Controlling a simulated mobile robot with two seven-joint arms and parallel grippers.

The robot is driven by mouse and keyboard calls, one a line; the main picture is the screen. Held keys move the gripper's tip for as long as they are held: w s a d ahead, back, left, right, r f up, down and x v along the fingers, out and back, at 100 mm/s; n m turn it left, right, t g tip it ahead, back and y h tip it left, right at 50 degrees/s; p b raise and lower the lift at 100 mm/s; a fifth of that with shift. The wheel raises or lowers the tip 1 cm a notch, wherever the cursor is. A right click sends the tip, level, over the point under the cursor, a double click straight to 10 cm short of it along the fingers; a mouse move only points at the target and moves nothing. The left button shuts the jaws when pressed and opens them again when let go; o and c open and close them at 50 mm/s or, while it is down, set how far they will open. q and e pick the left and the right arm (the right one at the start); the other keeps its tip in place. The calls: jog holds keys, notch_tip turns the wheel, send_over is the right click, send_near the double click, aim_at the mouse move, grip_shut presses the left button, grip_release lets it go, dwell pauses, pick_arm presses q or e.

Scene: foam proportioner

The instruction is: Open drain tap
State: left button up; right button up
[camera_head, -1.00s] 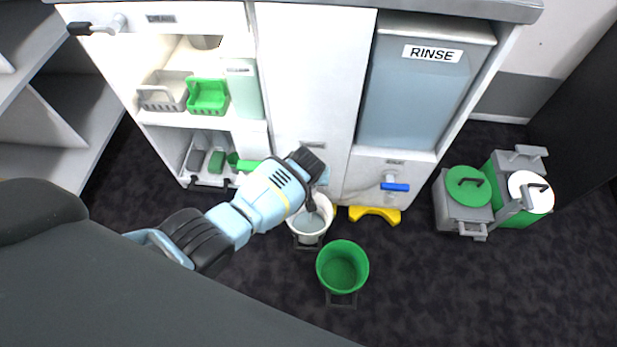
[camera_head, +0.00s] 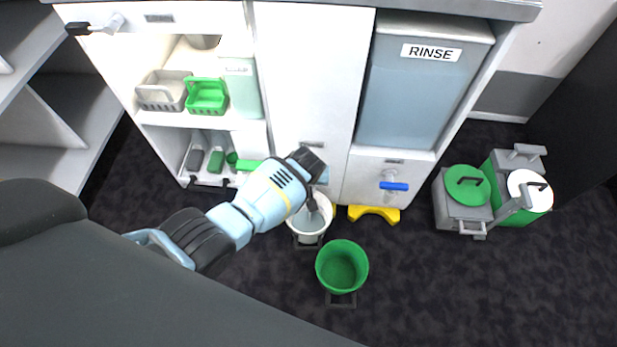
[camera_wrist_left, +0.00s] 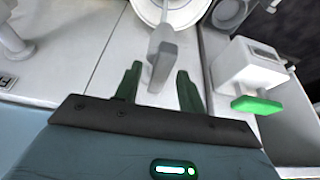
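In the head view my left arm reaches to the cabinet front, and my left gripper (camera_head: 316,190) is above a white bucket (camera_head: 308,230). In the left wrist view my left gripper (camera_wrist_left: 158,82) is open. A grey lever (camera_wrist_left: 163,57) lies ahead, its near end between the fingertips, with visible gaps on both sides. I cannot tell for sure whether this is the drain tap's handle. The wrist view also shows a white block with a green handle (camera_wrist_left: 257,104) to the right. My arm hides part of the cabinet front in the head view. My right gripper is out of view.
A blue-handled tap (camera_head: 394,186) sits below the RINSE tank (camera_head: 418,95). A black-handled tap (camera_head: 92,27) is at upper left. A green bucket (camera_head: 342,266) and yellow piece (camera_head: 374,214) are on the floor. Lidded containers (camera_head: 466,187) stand at right.

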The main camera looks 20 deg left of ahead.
pick_arm(q)
jog(key=shift+r, duration=0.1)
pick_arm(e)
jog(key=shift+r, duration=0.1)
pick_arm(q)
jog(key=p+v, duration=0.4)
jog(key=v, duration=0.2)
jog(key=shift+r+p, duration=0.1)
jog(key=shift+p, duration=0.2)
jog(key=shift+s+d+r+p, duration=0.15)
jog(key=shift+s+r+p, duration=0.25)
jog(key=shift+r, duration=0.2)
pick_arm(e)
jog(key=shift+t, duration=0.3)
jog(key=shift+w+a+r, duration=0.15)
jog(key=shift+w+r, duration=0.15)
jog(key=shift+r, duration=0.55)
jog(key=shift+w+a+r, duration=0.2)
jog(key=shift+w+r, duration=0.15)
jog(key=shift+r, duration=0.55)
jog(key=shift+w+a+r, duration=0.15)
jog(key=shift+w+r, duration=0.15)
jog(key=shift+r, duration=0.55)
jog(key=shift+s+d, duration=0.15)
